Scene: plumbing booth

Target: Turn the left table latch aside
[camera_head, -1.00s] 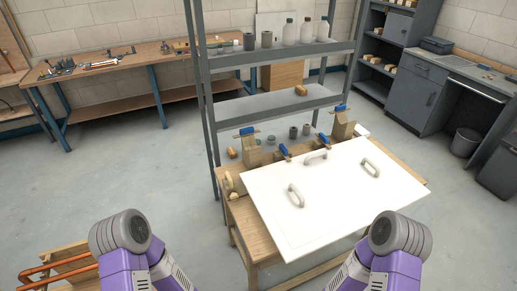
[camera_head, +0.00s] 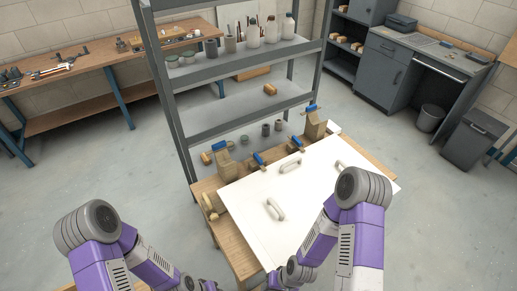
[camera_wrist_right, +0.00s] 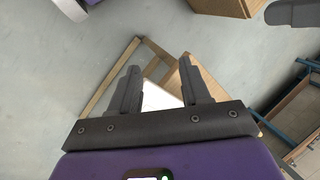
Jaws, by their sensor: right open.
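Taller wooden blocks with blue-handled clamps (camera_head: 219,146) stand at the table's back. The panel carries several grey handles (camera_head: 276,209). A grey shelf rack (camera_head: 240,122) stands just behind the table. Open floor (camera_head: 375,110) lies to the right.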

